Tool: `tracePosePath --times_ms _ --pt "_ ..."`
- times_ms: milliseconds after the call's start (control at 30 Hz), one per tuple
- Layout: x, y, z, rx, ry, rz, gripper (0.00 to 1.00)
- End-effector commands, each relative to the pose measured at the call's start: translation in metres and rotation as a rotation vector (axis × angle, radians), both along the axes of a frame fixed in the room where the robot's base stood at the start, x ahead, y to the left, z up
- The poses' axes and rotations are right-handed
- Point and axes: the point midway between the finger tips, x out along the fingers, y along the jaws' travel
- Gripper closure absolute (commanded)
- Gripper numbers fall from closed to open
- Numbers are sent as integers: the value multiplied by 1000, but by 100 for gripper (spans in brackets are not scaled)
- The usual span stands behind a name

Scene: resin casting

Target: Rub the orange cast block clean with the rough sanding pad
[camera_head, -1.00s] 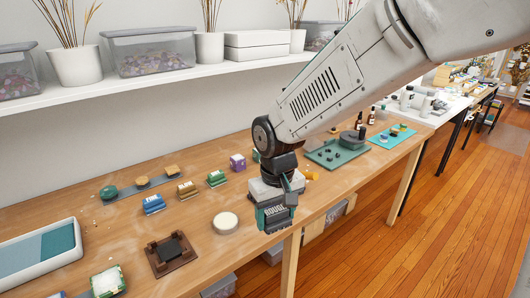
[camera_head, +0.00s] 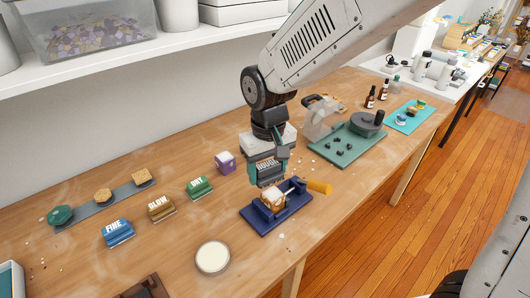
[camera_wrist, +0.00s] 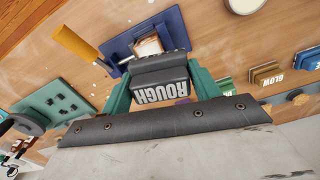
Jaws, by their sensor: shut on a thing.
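My gripper (camera_head: 267,174) is shut on the dark rough sanding pad (camera_head: 265,163), which has ROUGH lettered on it. In the wrist view the pad (camera_wrist: 158,72) sits between the green fingers. The orange cast block (camera_head: 272,197), with a pale, whitish covering, sits in a dark blue clamp fixture (camera_head: 287,217) with an orange handle. In the wrist view the block (camera_wrist: 148,45) shows just beyond the pad, partly hidden by it. The pad is above and behind the block in the head view; I cannot tell whether they touch.
Pads marked FINE (camera_head: 118,233), GLOW (camera_head: 161,208) and DRY (camera_head: 200,187) stand to the left. A purple box (camera_head: 225,162) is left of the gripper. A round white dish (camera_head: 212,257) lies in front. A green board (camera_head: 347,145) is to the right.

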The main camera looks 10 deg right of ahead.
Motion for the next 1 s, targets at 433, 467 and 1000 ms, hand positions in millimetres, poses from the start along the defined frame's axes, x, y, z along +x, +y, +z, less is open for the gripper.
tracePosePath --times_ms 433,467,1000 --pt "-1 1 -3 0 1 2 57" --pt "-1 1 -5 0 1 2 57" --pt "-1 -1 -48 -1 2 -1 57"
